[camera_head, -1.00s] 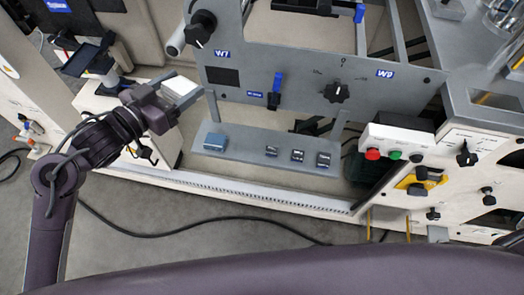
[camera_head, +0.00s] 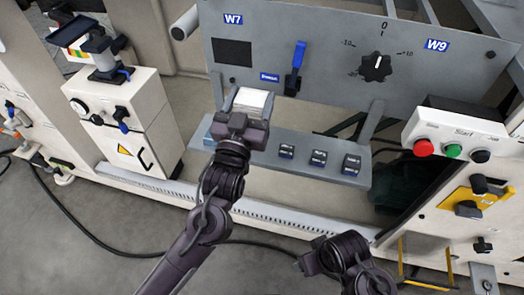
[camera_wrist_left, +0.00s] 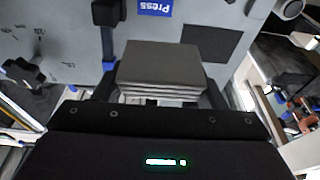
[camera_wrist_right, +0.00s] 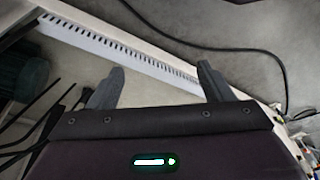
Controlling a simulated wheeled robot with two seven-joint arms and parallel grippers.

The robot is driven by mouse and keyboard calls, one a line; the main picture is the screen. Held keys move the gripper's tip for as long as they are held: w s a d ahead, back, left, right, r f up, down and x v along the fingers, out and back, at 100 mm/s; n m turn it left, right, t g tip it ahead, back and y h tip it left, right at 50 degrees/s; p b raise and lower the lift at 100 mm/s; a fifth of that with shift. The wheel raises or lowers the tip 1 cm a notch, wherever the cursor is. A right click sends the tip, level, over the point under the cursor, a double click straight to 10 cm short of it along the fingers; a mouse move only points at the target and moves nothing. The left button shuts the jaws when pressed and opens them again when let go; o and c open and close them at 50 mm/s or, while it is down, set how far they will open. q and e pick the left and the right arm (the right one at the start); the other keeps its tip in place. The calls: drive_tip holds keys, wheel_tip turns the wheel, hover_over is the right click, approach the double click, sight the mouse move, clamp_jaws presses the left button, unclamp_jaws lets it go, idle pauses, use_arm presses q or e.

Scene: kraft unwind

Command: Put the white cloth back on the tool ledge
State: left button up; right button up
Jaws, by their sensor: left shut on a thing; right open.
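The white cloth (camera_head: 253,98) is a folded, layered square. My left gripper (camera_head: 245,112) is shut on it and holds it in front of the grey panel, over the left part of the tool ledge (camera_head: 262,139). The cloth also shows between the fingers in the left wrist view (camera_wrist_left: 160,72), where it looks grey. The ledge is a narrow grey shelf below the panel; my left gripper hides part of its left half. My right gripper (camera_wrist_right: 160,85) is open and empty over the floor and the white slotted rail. In the head view its arm shows at the bottom.
Several small dark blocks (camera_head: 318,158) sit on the ledge's right half. A blue object (camera_head: 209,142) at its left end is partly hidden. A blue-handled lever (camera_head: 297,66) and a black knob (camera_head: 376,68) stick out of the panel. A button box (camera_head: 452,143) is at right.

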use_arm(q)
drive_tip(key=b, duration=0.2)
hover_over(253, 154)
wheel_tip(253, 154, down, 12)
drive_tip(key=shift+r, duration=0.1)
drive_tip(key=shift+f+b, duration=0.85)
drive_tip(key=shift+f, duration=1.5)
drive_tip(key=o, duration=1)
use_arm(e)
drive_tip(key=a+t, duration=0.1)
drive_tip(key=w+a+t+y, duration=0.1)
drive_tip(key=a, duration=0.1)
drive_tip(key=w+a+f+y, duration=0.1)
drive_tip(key=a, duration=0.1)
drive_tip(key=shift+n+t, duration=0.4)
